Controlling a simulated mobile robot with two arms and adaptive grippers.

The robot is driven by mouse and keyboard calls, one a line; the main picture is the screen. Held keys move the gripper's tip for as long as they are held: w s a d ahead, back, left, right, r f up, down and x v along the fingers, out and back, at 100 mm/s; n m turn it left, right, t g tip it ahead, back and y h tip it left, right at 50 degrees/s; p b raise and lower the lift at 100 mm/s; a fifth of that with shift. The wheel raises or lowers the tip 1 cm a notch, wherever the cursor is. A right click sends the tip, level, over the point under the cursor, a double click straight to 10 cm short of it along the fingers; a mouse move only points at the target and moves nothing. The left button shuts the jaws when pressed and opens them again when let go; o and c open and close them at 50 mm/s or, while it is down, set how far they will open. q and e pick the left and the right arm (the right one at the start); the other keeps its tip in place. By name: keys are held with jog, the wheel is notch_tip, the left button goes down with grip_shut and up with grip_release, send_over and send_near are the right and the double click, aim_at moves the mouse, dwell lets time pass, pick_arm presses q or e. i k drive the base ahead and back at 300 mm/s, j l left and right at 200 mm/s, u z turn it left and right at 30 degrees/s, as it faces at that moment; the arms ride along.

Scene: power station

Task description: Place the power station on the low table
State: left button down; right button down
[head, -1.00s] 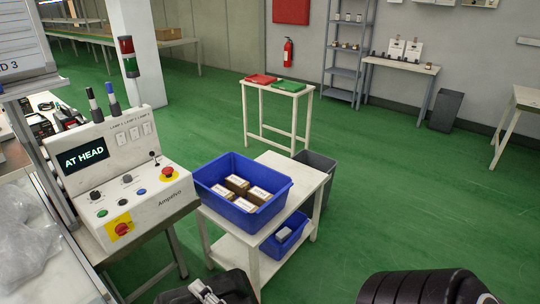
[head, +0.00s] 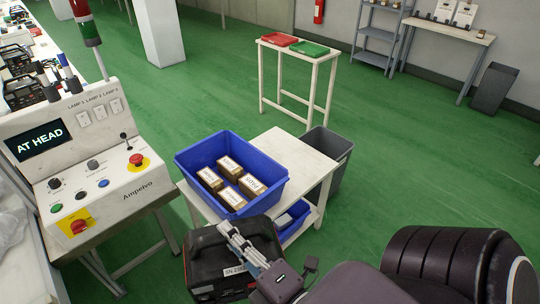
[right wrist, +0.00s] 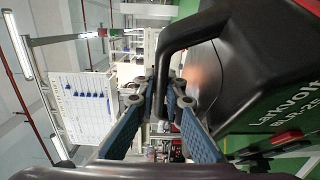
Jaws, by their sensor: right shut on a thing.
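The power station (head: 205,262) is a black case with a label reading SN and digits, at the bottom of the head view. My right gripper (head: 236,240) is shut on its black carry handle. The right wrist view shows the blue-padded fingers (right wrist: 165,104) around the handle (right wrist: 164,70), and the case (right wrist: 255,65) with Larkvolt lettering. The power station is in front of a white low table (head: 295,152) with a lower shelf; I cannot tell the gap between them. Its underside is hidden. My left gripper is not in view.
A blue bin of small boxes (head: 283,181) takes up the low table's left part; its right part is bare. Another blue bin (head: 292,222) is on the shelf. A grey waste bin (head: 340,150) stands behind right. A control console (head: 110,180) is at left. Green floor is open at right.

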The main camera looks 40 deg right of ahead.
aim_at(285, 157)
jog(key=i+l, duration=0.1)
jog(key=l, duration=0.5)
jog(key=i+l, duration=0.1)
jog(key=l, duration=0.5)
jog(key=i+l, duration=0.1)
jog(key=l, duration=0.5)
jog(key=i+l, duration=0.1)
jog(key=l, duration=1.15)
jog(key=i, duration=0.05)
